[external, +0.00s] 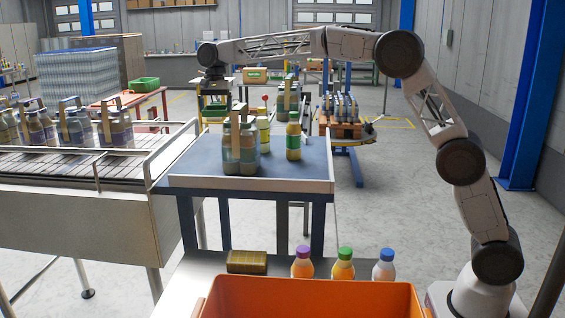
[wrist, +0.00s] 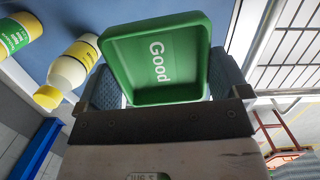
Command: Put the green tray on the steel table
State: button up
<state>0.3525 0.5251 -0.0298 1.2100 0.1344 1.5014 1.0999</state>
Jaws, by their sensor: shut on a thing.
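The green tray (wrist: 185,72), with "Good" in white on its floor, sits between the two fingers of my gripper (wrist: 165,85) in the wrist view. The fingers are shut on it and the tray is tilted in that picture. In the external view my gripper (external: 213,82) hangs above the far left part of the blue-topped table; the tray is hard to make out there against the green things behind. A grey, steel-looking table (external: 185,292) stands in the foreground. I cannot tell for sure that it is the steel table.
The foreground table carries an orange crate (external: 310,295), a brown box (external: 247,262) and three capped bottles (external: 343,265). A conveyor (external: 70,170) with bottle packs runs at left.

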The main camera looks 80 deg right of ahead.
jog(key=a, duration=3.1)
jog(key=s+a, duration=0.4)
jog(key=a, duration=0.5)
jog(key=s+a+m, duration=0.1)
jog(key=s+a, duration=0.3)
jog(key=a, duration=0.5)
jog(key=s+a, duration=0.4)
jog(key=a, duration=0.5)
notch_tip(320, 180, down, 23)
jog(key=shift+w+d+r, duration=0.15)
jog(key=shift+w+r, duration=0.05)
jog(key=shift+w, duration=0.1)
jog(key=shift+f, duration=3.1)
jog(key=shift+f, duration=0.15)
jog(key=shift+f, duration=1.75)
